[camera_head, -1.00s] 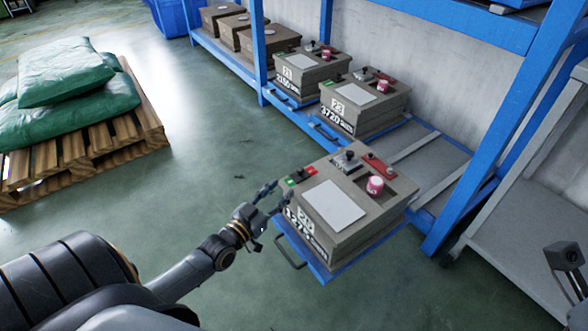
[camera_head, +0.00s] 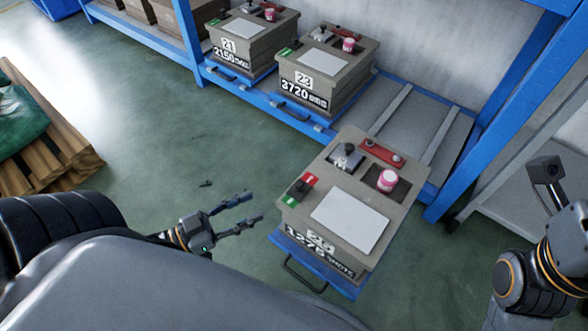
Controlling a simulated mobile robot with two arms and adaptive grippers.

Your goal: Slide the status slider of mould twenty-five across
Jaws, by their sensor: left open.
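The nearest mould (camera_head: 375,215) is a grey-beige box with a dark label on its front, partly legible as 25 and 1275 shots. Its status slider (camera_head: 299,188) sits on the top's left edge, a black knob with green on its near side and red on its far side. My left gripper (camera_head: 250,207) is open and empty, left of the mould and apart from it, its fingers pointing right toward the slider corner. My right gripper (camera_head: 550,178) shows only in part at the right edge, with its jaw state unclear.
The mould stands on a pulled-out blue tray (camera_head: 347,290) with a black handle. Mould 23 (camera_head: 330,70) and mould 21 (camera_head: 247,45) stand on the blue rack behind. A pallet (camera_head: 45,165) is at left. Open floor lies between my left gripper and the rack.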

